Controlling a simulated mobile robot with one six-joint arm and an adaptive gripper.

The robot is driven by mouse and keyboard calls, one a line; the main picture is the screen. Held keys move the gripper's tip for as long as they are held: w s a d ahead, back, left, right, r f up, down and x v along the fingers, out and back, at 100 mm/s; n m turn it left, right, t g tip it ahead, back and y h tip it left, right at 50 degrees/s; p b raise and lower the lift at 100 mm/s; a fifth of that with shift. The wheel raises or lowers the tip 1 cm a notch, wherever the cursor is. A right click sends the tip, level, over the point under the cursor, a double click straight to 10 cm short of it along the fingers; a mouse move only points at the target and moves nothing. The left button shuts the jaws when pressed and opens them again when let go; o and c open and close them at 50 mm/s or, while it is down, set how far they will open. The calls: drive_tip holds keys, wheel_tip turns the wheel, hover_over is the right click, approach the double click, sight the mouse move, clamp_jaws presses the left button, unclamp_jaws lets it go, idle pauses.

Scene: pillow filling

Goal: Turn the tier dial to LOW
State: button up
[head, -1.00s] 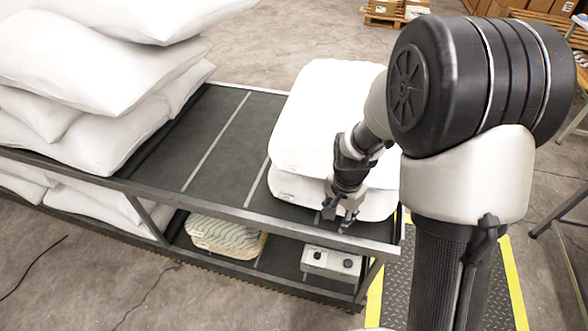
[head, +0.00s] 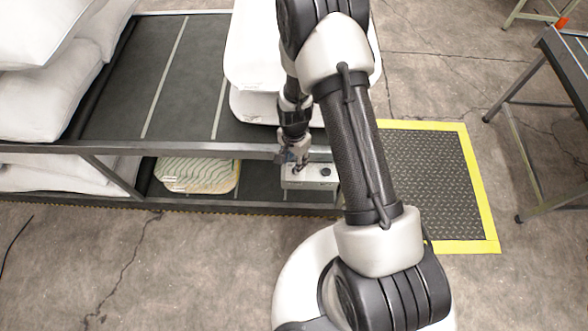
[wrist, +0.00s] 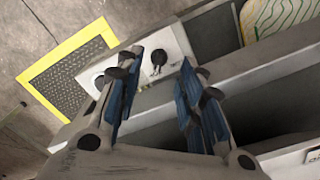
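A pale control box (head: 313,178) with dark dials sits on the lower shelf near its right end. In the wrist view the box (wrist: 180,40) shows one black dial (wrist: 159,57) between my fingertips, with its pointer position unclear. A second dial (head: 325,172) is on the right half of the box in the head view; in the wrist view a finger partly covers that area. Which dial is the tier dial, and any LOW mark, cannot be read. My gripper (wrist: 163,63) is open and empty, its blue-padded fingers spread. In the head view my gripper (head: 296,162) overlaps the box's left part.
The upper shelf rail (head: 215,150) runs close to my gripper. White pillows (head: 265,105) lie on the upper shelf behind it. A green-striped pillow (head: 197,174) lies left of the box. A yellow-edged mat (head: 430,175) is on the floor at right.

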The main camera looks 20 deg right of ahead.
wheel_tip(320, 180, down, 6)
drive_tip(key=shift+r+b, duration=0.15)
drive_tip(key=shift+b, duration=0.45)
drive_tip(key=shift+c, duration=0.2)
clamp_jaws()
